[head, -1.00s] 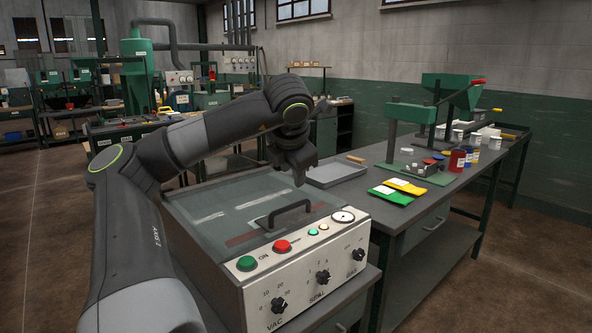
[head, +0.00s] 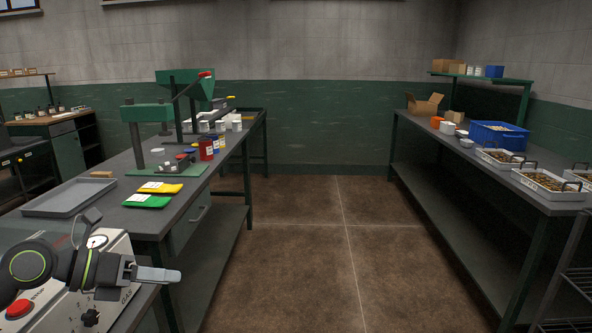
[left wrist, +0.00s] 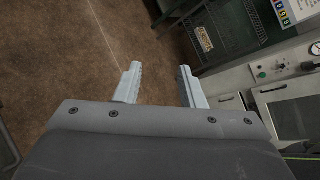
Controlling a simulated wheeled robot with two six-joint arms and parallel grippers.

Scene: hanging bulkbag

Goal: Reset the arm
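My left gripper (head: 158,275) shows at the lower left of the head view, in front of a white control box (head: 65,305) with knobs and a red button. It points to the right. In the left wrist view its two pale fingers (left wrist: 158,80) stand apart with nothing between them, above the brown floor. My right gripper is in neither view.
The left bench (head: 110,222) carries a grey tray (head: 68,197), a yellow packet (head: 160,187), a green packet (head: 147,201) and a green press (head: 137,135). The right bench (head: 450,165) holds a blue crate (head: 497,136) and white trays. The floor aisle (head: 325,250) between them is clear.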

